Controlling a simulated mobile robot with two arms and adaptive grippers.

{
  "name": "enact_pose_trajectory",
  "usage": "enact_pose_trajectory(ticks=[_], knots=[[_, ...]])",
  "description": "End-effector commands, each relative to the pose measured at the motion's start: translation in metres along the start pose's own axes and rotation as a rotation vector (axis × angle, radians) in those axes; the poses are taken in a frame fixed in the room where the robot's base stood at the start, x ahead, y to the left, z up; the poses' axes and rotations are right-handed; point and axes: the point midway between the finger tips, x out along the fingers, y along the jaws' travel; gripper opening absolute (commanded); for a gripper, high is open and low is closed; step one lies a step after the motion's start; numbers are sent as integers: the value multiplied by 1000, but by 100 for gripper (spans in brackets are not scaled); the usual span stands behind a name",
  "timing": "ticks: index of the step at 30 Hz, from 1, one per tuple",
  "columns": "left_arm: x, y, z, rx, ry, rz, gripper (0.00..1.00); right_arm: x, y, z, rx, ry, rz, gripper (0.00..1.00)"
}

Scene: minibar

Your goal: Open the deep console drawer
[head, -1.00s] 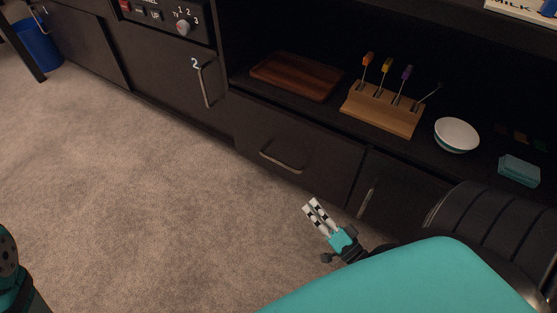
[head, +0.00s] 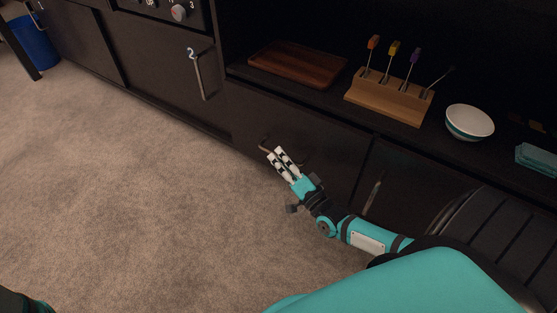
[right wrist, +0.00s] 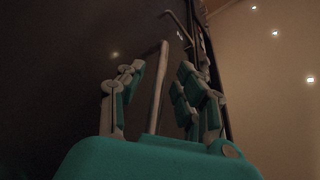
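The black drawer (head: 335,160) under the open shelf is closed, its front flush with the cabinet. Its curved metal handle (head: 264,145) is partly hidden behind my right gripper (head: 274,155). In the right wrist view the handle (right wrist: 157,85) runs between the fingers of my right gripper (right wrist: 160,90). The fingers stand apart with a gap on both sides of the bar, so the gripper is open. I cannot tell how deep the handle sits between them. My left gripper is not in view.
On the shelf above are a wooden tray (head: 297,65), a wooden block (head: 390,100) with colored-handled utensils, and a white bowl (head: 469,122). A cabinet door with a vertical handle (head: 198,78) is at left. The carpet (head: 130,200) in front is clear.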

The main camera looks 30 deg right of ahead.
Motion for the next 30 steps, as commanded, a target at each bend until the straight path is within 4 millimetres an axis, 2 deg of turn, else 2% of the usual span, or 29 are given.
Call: enact_pose_trajectory(ticks=[4, 13, 14, 21, 30], knots=[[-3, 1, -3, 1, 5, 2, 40, 12, 0, 0, 2, 1, 0, 34], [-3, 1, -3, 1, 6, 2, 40, 14, 0, 0, 1, -1, 1, 34], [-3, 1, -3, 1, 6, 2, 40, 14, 0, 0, 1, -1, 1, 33], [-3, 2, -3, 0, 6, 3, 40, 14, 0, 0, 1, -1, 1, 2], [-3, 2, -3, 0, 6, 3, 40, 14, 0, 0, 1, -1, 2, 0]])
